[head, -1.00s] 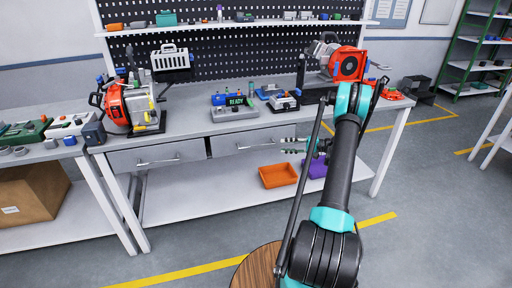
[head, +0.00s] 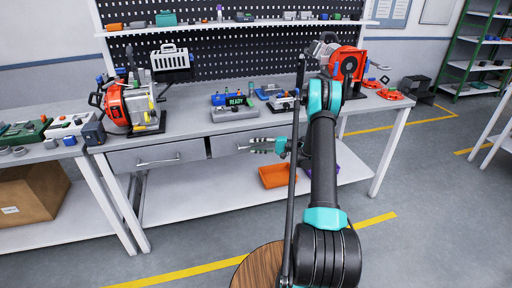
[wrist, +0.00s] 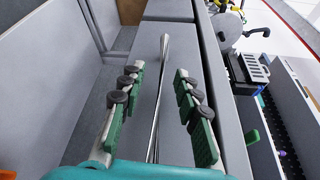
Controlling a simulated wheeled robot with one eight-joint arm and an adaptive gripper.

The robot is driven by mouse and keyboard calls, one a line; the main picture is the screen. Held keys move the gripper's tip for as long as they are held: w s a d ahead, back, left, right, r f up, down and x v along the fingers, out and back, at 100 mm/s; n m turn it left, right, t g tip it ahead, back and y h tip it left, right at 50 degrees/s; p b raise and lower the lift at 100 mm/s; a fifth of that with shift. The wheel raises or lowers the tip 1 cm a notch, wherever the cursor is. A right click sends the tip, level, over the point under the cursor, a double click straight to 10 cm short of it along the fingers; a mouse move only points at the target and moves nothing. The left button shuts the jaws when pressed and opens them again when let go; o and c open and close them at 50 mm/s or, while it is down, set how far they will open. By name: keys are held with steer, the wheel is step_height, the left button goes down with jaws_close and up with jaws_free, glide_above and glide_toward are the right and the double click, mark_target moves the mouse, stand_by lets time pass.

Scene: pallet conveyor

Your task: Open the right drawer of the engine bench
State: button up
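The engine bench (head: 190,128) has two grey drawers side by side under its top. The right drawer (head: 222,145) looks closed, its front partly hidden by my gripper. My gripper (head: 256,145) is at the drawer front, pointing left. The handle lines up between the fingers without visible contact. I cannot tell how deep it sits between them. The left drawer (head: 150,158) is closed.
An orange bin (head: 277,177) and a purple bin (head: 324,170) sit on the lower shelf. Open floor lies in front, marked with yellow lines.

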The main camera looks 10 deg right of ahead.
steer(key=shift+c, duration=0.5)
jaws_close()
